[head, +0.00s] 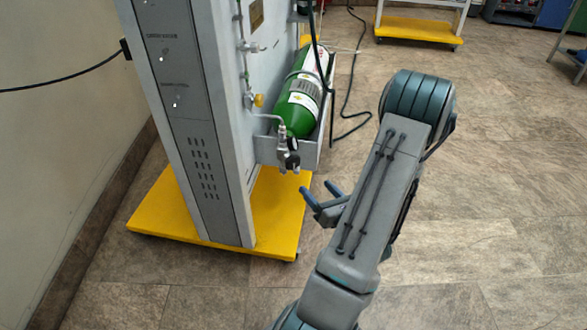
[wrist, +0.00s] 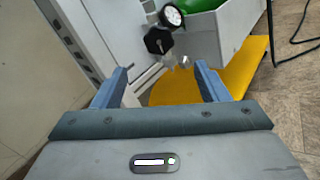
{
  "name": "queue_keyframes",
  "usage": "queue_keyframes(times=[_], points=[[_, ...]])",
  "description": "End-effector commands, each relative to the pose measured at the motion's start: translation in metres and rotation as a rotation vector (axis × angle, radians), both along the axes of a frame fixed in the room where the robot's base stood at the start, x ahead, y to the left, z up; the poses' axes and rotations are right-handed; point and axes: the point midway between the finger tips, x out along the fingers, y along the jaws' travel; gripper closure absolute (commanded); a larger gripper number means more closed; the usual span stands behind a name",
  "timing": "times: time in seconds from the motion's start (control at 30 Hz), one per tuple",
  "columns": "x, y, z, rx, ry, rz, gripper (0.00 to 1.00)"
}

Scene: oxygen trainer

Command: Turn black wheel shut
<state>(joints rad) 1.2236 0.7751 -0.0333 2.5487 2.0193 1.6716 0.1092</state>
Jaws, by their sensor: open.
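The black wheel (head: 292,161) sits on the valve fitting at the near end of a green gas cylinder (head: 296,115). In the wrist view the black wheel (wrist: 158,41) looks six-sided and lies just beyond the fingertips, near the top centre. My gripper (head: 319,192) is open and empty, below and to the right of the wheel in the head view. In the wrist view its two blue fingers (wrist: 162,70) stand wide apart, with the wheel between their lines but not touched. A round white-faced gauge (wrist: 172,15) is right behind the wheel.
The cylinder lies in a grey metal tray (head: 305,153) on the side of a tall grey panel (head: 185,110). The panel stands on a yellow base (head: 275,233). Black cable runs behind the tray. The tiled floor on the right is mostly clear.

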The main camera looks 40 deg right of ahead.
Motion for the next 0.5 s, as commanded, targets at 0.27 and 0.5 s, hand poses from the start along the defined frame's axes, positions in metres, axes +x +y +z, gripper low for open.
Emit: queue_keyframes(times=[0.27,0.5], points=[[0.03,-0.002,-0.002,-0.005,-0.002,0.007,0.33],[0.083,-0.008,-0.001,-0.003,-0.003,0.007,0.33]])
